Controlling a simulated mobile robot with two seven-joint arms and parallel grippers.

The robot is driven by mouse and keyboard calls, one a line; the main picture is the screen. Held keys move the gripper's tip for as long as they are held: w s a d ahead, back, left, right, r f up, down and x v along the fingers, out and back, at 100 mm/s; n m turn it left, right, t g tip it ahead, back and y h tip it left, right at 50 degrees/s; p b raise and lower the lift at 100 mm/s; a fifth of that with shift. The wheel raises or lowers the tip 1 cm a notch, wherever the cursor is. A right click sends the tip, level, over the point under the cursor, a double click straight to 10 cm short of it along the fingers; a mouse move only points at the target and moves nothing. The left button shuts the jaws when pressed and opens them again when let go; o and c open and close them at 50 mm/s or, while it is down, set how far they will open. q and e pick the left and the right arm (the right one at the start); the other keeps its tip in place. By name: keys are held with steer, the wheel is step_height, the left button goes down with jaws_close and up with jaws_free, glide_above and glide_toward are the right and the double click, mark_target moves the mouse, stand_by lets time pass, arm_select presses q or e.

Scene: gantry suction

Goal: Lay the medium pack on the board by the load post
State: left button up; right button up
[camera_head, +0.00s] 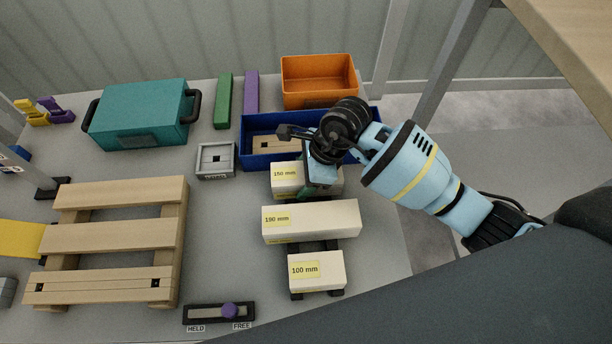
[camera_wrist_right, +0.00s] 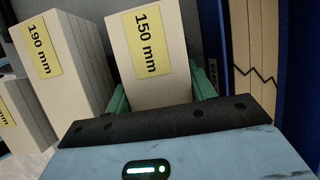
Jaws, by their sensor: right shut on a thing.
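The 150 mm pack (camera_head: 286,174) is a cream block with a yellow label. It is the middle-sized of three packs and lies at the back of their row. My right gripper (camera_head: 318,182) is over its right part, shut on it. In the right wrist view, the green fingers (camera_wrist_right: 160,95) flank the 150 mm pack (camera_wrist_right: 150,35). The wooden pallet (camera_head: 115,238) at left has several boards; its front board (camera_head: 98,285) bears dark square marks. A dark-based post (camera_head: 48,187) stands by the pallet's back left corner. I cannot tell which is the load post. My left gripper is not in view.
The 190 mm pack (camera_head: 312,219) and 100 mm pack (camera_head: 317,271) lie in front. Behind the gripper is a blue tray (camera_head: 256,127) with wood inside. A grey box (camera_head: 215,160), teal case (camera_head: 140,113) and HELD/FREE slider (camera_head: 219,312) stand nearby. Tabletop between pallet and packs is clear.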

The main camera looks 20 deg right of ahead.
steer(key=shift+r, duration=0.1)
step_height(320, 180, up, 9)
steer(key=shift+f+p, duration=0.15)
steer(key=shift+p, duration=0.85)
steer(key=shift+r, duration=0.55)
